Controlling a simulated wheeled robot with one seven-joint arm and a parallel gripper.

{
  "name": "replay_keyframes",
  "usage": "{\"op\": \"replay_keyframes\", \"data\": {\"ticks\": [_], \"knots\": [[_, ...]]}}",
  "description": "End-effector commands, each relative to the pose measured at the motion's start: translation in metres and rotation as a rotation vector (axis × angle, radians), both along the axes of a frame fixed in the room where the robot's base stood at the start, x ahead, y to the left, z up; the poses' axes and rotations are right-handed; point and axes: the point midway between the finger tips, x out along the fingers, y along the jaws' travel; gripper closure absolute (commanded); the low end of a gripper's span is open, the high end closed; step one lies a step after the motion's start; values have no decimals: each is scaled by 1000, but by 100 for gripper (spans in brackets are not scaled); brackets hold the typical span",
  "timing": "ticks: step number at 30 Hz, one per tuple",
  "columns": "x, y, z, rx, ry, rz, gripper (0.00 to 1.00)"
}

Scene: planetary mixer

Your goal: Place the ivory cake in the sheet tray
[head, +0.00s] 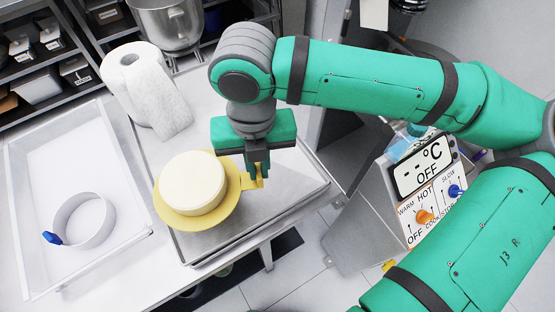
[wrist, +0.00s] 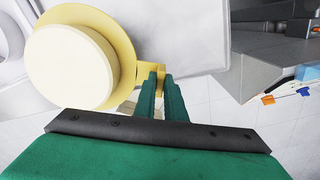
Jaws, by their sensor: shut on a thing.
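The ivory cake (head: 192,183) is a round, smooth block resting flat on a round yellow plate (head: 228,207). The plate has a small upright yellow tab at its edge. My gripper (head: 256,172) is shut on that tab, beside the cake and not touching it. In the wrist view the cake (wrist: 70,65) and plate (wrist: 122,35) are at the upper left, and my gripper's fingers (wrist: 159,82) pinch the tab. The metal sheet tray (head: 285,203) with a raised rim lies below the plate. I cannot tell whether the plate touches it.
A paper roll (head: 135,82) stands at the back left. A pale, shallow tray (head: 45,150) at the left holds a ring (head: 98,222) with a blue clip. A steel mixing bowl (head: 168,22) is behind. A control panel (head: 425,185) with knobs stands to the right.

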Motion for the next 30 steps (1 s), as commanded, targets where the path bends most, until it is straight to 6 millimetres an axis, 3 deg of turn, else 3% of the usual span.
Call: {"op": "replay_keyframes", "data": {"ticks": [3, 12, 21, 30], "knots": [[23, -14, -11, -1, 0, -12, 100], [56, -37, -55, -1, -1, -20, 100], [68, -42, -75, 0, -1, -17, 100], [67, -40, -101, 0, -2, -15, 100]]}}
